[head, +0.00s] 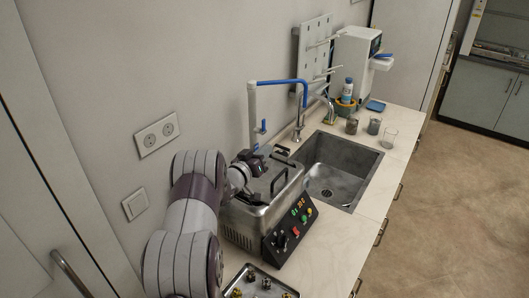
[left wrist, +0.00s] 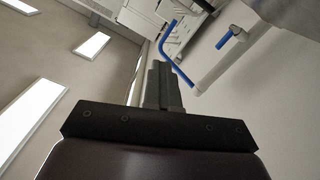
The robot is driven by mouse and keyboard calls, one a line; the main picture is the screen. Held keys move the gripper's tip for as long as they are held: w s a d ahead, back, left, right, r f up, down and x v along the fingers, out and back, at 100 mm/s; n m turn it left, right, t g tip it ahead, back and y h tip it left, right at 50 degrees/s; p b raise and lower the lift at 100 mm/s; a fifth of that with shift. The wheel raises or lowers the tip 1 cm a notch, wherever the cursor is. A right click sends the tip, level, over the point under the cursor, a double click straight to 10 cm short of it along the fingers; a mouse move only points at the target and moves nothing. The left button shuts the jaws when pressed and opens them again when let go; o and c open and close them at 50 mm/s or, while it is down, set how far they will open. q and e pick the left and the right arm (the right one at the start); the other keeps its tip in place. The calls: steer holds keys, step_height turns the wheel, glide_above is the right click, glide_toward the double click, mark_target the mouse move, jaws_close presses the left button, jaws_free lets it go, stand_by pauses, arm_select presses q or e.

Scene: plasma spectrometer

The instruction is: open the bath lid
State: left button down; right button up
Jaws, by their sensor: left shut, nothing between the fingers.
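The bath (head: 250,221) is a steel box with a dark sloped control panel, standing on the counter left of the sink. Its steel lid (head: 266,189) lies over the top and carries a dark bar handle (head: 279,180). My left gripper (head: 262,165) is at the back left edge of the lid, beside the handle. Whether it touches the lid cannot be told. In the left wrist view its fingers (left wrist: 163,86) are together with nothing between them, and the lid is not visible there. My right gripper is in neither view.
A sink (head: 338,172) with a faucet is right of the bath. A white and blue pipe (head: 253,108) rises behind it by the wall. Beakers (head: 374,126) stand beyond the sink. A tray with small fittings (head: 258,284) lies in front. The wall is close behind.

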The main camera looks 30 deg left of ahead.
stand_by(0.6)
arm_select(q)
steer(key=c, duration=1.2)
jaws_free()
steer(key=s+b, duration=0.1)
steer(key=s, duration=0.3)
steer(key=s+b, duration=0.2)
steer(key=s, duration=0.2)
steer(key=s+a+b, duration=0.1)
steer(key=s+b, duration=0.1)
steer(key=s, duration=0.1)
steer(key=shift+s+f, duration=0.1)
steer(key=shift+s, duration=0.7)
